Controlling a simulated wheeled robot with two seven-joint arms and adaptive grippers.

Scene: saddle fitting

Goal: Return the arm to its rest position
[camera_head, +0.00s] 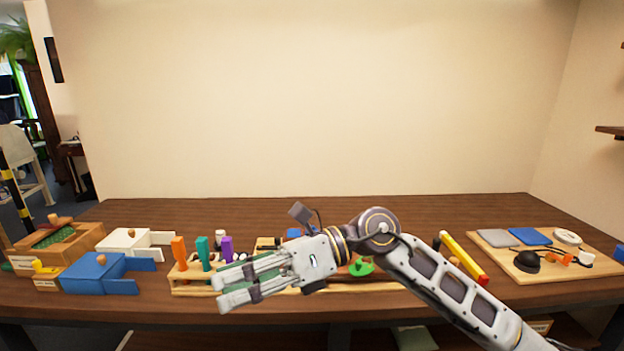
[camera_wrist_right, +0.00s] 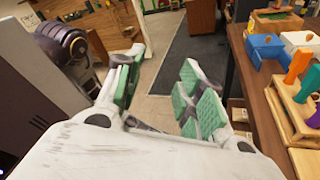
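My right arm (camera_head: 440,285) comes in from the lower right of the head view and reaches left across the front of the table. My right gripper (camera_head: 222,288) is above the table's front part, in front of the wooden rack with coloured pegs. In the right wrist view its green-padded fingers (camera_wrist_right: 160,90) stand apart with nothing between them, and floor shows through the gap. My left gripper is in neither view.
The brown table (camera_head: 400,212) has free room at the back. A blue box (camera_head: 95,273), a white box (camera_head: 125,242) and a wooden box (camera_head: 58,240) stand left. Orange (camera_head: 180,252), teal (camera_head: 203,252) and purple (camera_head: 227,248) pegs stand upright. A wooden board (camera_head: 530,272) with small items lies right.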

